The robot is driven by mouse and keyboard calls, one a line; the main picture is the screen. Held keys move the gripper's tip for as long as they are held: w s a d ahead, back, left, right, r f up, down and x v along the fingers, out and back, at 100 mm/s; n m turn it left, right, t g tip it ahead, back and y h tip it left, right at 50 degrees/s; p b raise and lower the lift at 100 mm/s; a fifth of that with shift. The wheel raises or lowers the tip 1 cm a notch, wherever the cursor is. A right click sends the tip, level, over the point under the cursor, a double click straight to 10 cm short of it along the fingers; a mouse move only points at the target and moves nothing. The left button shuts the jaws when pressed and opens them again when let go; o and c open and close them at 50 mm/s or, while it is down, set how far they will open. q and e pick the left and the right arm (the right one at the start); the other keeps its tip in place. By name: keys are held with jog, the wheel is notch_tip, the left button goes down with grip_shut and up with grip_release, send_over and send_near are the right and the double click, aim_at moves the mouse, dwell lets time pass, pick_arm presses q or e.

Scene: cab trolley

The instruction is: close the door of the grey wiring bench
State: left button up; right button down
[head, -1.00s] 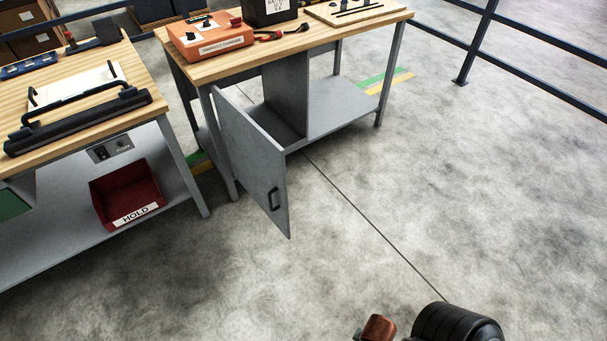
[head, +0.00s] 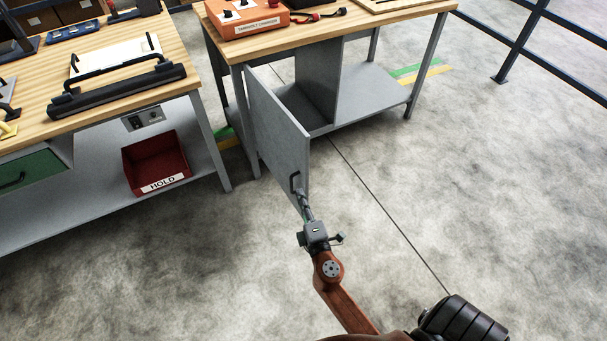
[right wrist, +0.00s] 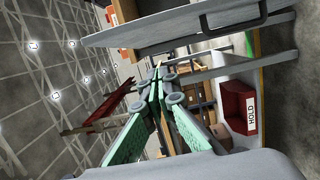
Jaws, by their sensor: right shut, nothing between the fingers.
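The grey wiring bench (head: 350,42) has a wooden top and grey legs. Its grey door (head: 276,128) stands open, swung out toward me, with a dark bar handle (head: 295,183) near its free edge. My right gripper (head: 303,201) is shut and empty, at the door's free edge just below the handle; I cannot tell from the head view whether it touches. In the right wrist view the shut fingertips (right wrist: 158,78) lie below the door panel (right wrist: 180,25) and its handle (right wrist: 240,14), with a visible gap. My left gripper is not in view.
A second wooden-topped bench (head: 110,92) stands at the left, with a red HOLD bin (head: 157,165) on its lower shelf. An orange box (head: 247,18) sits on the wiring bench. Dark railing (head: 520,45) runs at the upper right. The floor (head: 460,190) at right is clear.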

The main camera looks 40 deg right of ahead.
aim_at(303, 168)
jog(key=shift+w+d, duration=3.95)
jog(key=shift+w, duration=0.25)
jog(key=shift+d, duration=0.1)
